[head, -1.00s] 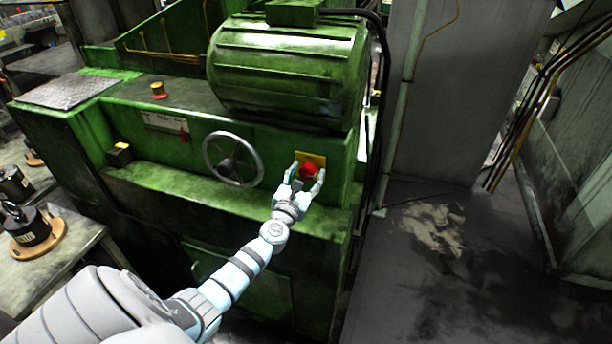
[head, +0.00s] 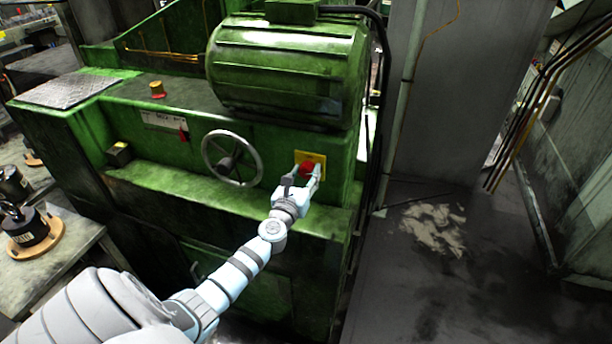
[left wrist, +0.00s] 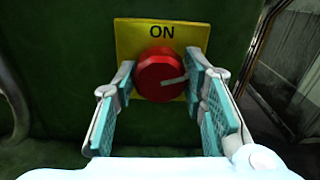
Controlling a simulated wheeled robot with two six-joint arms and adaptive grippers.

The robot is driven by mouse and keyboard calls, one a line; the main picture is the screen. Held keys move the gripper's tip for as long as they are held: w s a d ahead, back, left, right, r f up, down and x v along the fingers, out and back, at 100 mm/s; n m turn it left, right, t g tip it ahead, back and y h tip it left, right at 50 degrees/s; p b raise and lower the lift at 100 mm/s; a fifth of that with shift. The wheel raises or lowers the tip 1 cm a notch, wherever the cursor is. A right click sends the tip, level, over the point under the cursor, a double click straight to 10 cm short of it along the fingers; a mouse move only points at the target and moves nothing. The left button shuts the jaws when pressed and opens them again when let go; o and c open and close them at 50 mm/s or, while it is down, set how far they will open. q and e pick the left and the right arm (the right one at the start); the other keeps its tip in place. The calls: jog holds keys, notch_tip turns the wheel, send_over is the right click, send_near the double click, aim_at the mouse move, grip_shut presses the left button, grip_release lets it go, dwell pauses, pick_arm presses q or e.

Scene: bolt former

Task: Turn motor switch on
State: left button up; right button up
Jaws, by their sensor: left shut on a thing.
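The motor switch is a round red knob (head: 306,169) on a yellow plate (head: 318,158) on the front of the green machine. In the left wrist view the knob (left wrist: 158,76) has a pale pointer line aimed to the right and slightly up, and the plate (left wrist: 128,40) reads "ON" above it. My left gripper (head: 304,174) is at the switch. In the left wrist view its fingers (left wrist: 160,88) are shut on the knob, one on each side. My right gripper is in no view.
A spoked handwheel (head: 232,158) is left of the switch, with a small red lever (head: 184,135) farther left. A large green motor (head: 288,68) sits above. Bare floor (head: 400,290) lies to the right of the machine.

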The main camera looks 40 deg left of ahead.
pick_arm(q)
jog(key=n+b, duration=0.1)
jog(key=n, duration=0.2)
jog(key=shift+f+n, duration=0.1)
jog(key=shift+n, duration=0.3)
jog(key=n+b, duration=0.1)
jog(key=n, duration=0.2)
jog(key=shift+n, duration=0.3)
jog(key=n+b, duration=0.1)
jog(key=n, duration=0.2)
jog(key=shift+n, duration=0.3)
jog(key=shift+n+b, duration=0.65)
jog(key=shift+n, duration=0.85)
jog(key=o, duration=1.2)
jog(key=shift+c, duration=0.2)
jog(key=shift+s, duration=0.1)
